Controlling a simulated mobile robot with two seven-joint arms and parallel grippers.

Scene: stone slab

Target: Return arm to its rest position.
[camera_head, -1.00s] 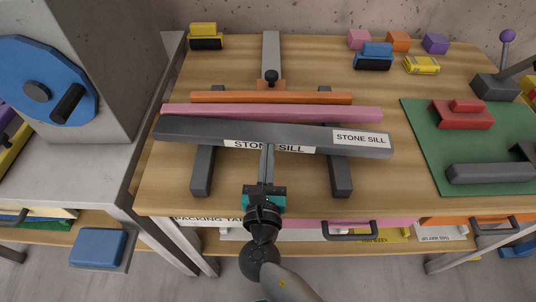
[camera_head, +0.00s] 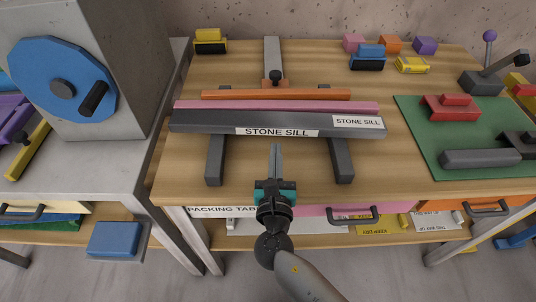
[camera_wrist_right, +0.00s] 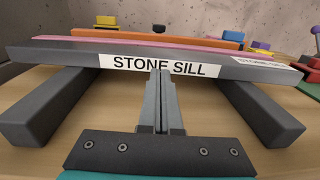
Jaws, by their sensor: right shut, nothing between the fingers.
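My right gripper (camera_head: 276,162) is shut and empty, just in front of the dark grey stone sill in the head view. In the right wrist view its fingers (camera_wrist_right: 159,100) are together and point at the sill's labelled front face; I cannot tell whether they touch it. The stone sill (camera_head: 204,123) lies across two dark grey bearers (camera_head: 216,163), with a pink strip (camera_head: 300,106) and an orange bar (camera_head: 228,95) behind it. My left gripper is not in view.
A grey machine with a blue handwheel (camera_head: 40,62) stands at the left. A green mat (camera_head: 425,144) with a red block (camera_head: 450,108) and a grey tool lies at the right. Small coloured blocks (camera_head: 390,44) stand at the back. The wooden table (camera_head: 375,180) is clear around the right bearer.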

